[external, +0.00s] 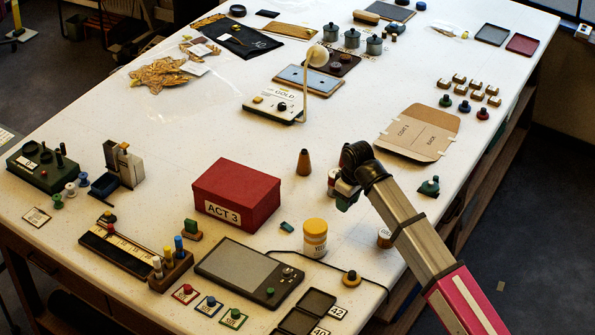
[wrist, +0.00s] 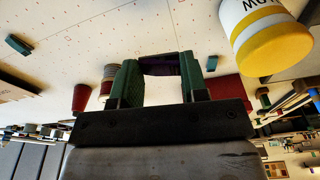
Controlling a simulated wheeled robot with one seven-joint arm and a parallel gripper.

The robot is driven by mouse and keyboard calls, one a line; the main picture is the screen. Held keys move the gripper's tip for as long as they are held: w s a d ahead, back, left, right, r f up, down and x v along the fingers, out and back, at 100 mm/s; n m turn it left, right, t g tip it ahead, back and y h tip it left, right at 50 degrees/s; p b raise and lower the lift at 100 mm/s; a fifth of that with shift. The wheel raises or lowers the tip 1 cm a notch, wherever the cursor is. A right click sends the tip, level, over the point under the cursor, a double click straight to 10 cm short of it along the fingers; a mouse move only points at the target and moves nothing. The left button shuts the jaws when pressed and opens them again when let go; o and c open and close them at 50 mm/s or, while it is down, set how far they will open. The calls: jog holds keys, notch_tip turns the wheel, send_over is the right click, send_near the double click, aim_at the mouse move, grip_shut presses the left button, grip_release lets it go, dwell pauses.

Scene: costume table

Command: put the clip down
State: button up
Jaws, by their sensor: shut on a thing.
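My gripper (wrist: 160,80) shows in the wrist view with its two green fingers shut on a small dark purple clip (wrist: 160,66). The clip spans the gap between the fingertips. In the external view my gripper (external: 345,190) is low over the right part of the table, right of the red ACT 3 box; the clip cannot be made out there. Whether the clip touches the table cannot be told. A small teal piece (external: 287,227) lies on the table between the red box and the yellow-and-white jar (external: 315,238), which also shows in the wrist view (wrist: 265,40).
The red ACT 3 box (external: 237,195), a brown cone (external: 303,162) and a spool-like can (external: 333,182) stand close by. A cardboard folder (external: 420,132) lies beyond the arm. A black cable (external: 330,261) runs near the front edge. Bare tabletop lies left of the folder.

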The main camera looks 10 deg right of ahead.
jog(key=w+a+r, duration=0.2)
jog(key=a+r, duration=0.2)
jog(key=a, duration=0.8)
jog(key=w+a+r+n, duration=0.15)
jog(key=a+r, duration=0.25)
jog(key=a, duration=0.7)
jog(key=w+a+r, duration=0.2)
jog(key=a+r, duration=0.1)
jog(key=a, duration=0.9)
send_over(233, 186)
jog(key=f, duration=0.6)
jog(key=shift+s+d+f, duration=0.1)
jog(key=shift+s+f, duration=0.15)
jog(key=shift+f, duration=1.95)
jog(key=shift+f, duration=0.15)
jog(key=o, duration=0.9)
jog(key=r, duration=0.4)
jog(key=s+d+r, duration=0.1)
jog(key=r, duration=0.7)
jog(key=shift+s+d+r, duration=0.1)
jog(key=shift+s+d, duration=0.05)
